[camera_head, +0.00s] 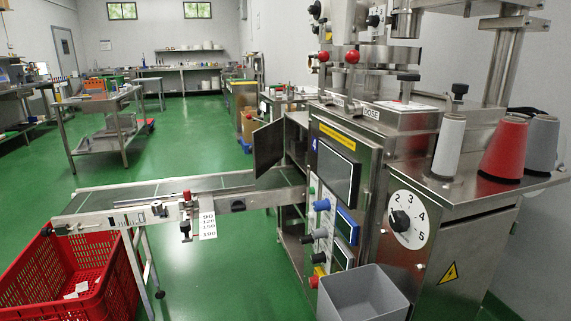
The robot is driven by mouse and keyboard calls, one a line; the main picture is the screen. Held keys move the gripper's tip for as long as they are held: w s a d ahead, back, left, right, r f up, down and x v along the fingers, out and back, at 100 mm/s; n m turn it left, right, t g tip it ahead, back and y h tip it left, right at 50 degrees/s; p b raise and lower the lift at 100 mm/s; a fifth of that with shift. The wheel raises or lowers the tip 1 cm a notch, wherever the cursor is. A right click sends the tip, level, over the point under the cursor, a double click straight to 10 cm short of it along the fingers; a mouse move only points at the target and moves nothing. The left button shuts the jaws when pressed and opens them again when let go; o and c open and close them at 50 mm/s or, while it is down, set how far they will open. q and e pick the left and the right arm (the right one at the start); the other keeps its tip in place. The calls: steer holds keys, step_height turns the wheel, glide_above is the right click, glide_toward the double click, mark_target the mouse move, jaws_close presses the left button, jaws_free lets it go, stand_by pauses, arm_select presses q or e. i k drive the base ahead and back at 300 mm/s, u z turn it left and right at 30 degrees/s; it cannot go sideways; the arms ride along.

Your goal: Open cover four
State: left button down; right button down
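The teabag packing machine (385,150) stands at the right, with a steel body and a front control panel. A small blue label that seems to read 4 (314,145) sits at the panel's upper left, beside a dark screen (338,172). A grey door panel (268,147) stands swung out at the machine's left side, with a dark opening beside it. I cannot tell which part is cover four. Neither of my grippers shows.
A conveyor (150,205) runs left from the machine over a red crate (62,268) holding white packets. A grey bin (362,295) stands in front of the machine. Thread cones, one red (504,148), stand on its right shelf. Green floor (195,150) is clear behind the conveyor.

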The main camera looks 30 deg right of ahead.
mark_target(266, 149)
steer(key=u, duration=0.4)
steer(key=i, duration=0.55)
steer(key=z, duration=0.45)
steer(key=i, duration=1.15)
steer(key=z, duration=0.95)
